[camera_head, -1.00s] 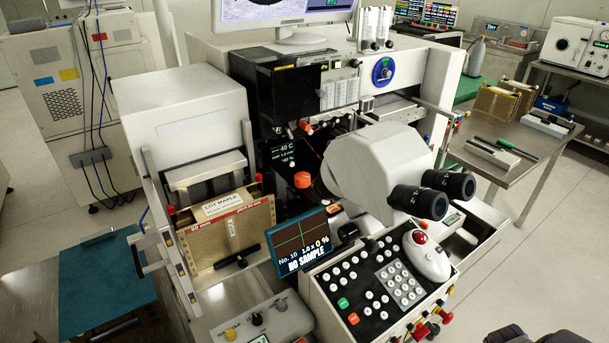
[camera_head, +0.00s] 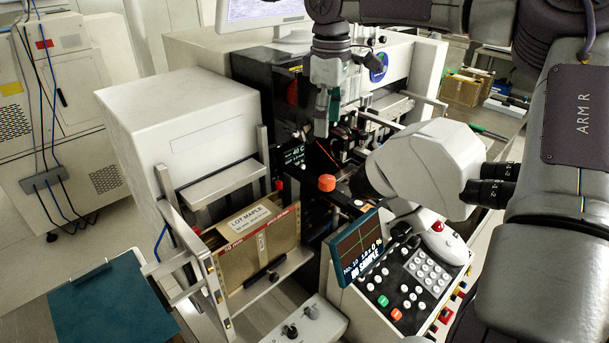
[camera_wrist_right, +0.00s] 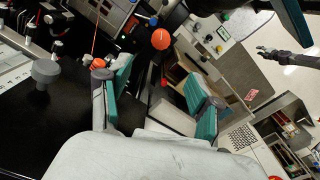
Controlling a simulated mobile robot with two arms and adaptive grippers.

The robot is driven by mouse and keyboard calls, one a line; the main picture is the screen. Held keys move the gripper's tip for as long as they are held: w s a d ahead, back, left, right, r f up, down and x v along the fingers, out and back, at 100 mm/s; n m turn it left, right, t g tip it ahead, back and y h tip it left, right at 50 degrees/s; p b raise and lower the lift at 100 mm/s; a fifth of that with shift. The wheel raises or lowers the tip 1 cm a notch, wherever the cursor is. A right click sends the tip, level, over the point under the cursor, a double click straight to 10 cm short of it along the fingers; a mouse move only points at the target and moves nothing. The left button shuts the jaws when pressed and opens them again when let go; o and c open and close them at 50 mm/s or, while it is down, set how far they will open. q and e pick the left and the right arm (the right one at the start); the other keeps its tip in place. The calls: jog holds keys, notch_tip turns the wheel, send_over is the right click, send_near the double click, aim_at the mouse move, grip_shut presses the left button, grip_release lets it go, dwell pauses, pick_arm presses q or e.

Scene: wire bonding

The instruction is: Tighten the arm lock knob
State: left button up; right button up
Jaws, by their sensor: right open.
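No label marks the arm lock knob. An orange-red round knob (camera_head: 327,182) stands on the bonder, left of the microscope head; what appears to be the same knob shows in the right wrist view (camera_wrist_right: 161,39), beyond the gap between my fingers. A smaller orange knob (camera_wrist_right: 98,63) lies by the left fingertip there. My right gripper (camera_head: 321,132) points down above the bonder, behind the orange-red knob. Its teal fingers (camera_wrist_right: 160,88) are apart with nothing between them. A dark gripper, apparently my left one (camera_wrist_right: 264,50), shows small in the right wrist view; its jaws are unclear.
The microscope (camera_head: 425,165) stands right of the knob, close to my right arm. A small screen (camera_head: 360,245) reading NO SAMPLE and the button panel (camera_head: 410,285) are in front. A magazine labelled LOT MAPLE (camera_head: 262,240) is at left.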

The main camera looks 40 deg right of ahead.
send_over(327, 178)
jog(key=f, duration=0.5)
jog(key=shift+s+d, duration=0.15)
jog(key=shift+s, duration=0.05)
notch_tip(327, 178, down, 7)
jog(key=shift+w+f+p, duration=0.1)
jog(key=shift+f+p, duration=0.1)
jog(key=shift+p, duration=0.45)
jog(key=shift+f, duration=0.65)
pick_arm(q)
jog(key=shift+s+d+r, duration=0.4)
jog(key=shift+s+d, duration=0.1)
jog(key=shift+d, duration=0.1)
jog(key=shift+s+d+r, duration=0.35)
jog(key=shift+s+d, duration=0.1)
jog(key=shift+d, duration=0.15)
jog(key=shift+s, duration=0.1)
pick_arm(e)
jog(key=shift+c, duration=0.8)
jog(key=c, duration=1)
pick_arm(q)
jog(key=shift+s+d, duration=0.25)
jog(key=shift+s, duration=0.05)
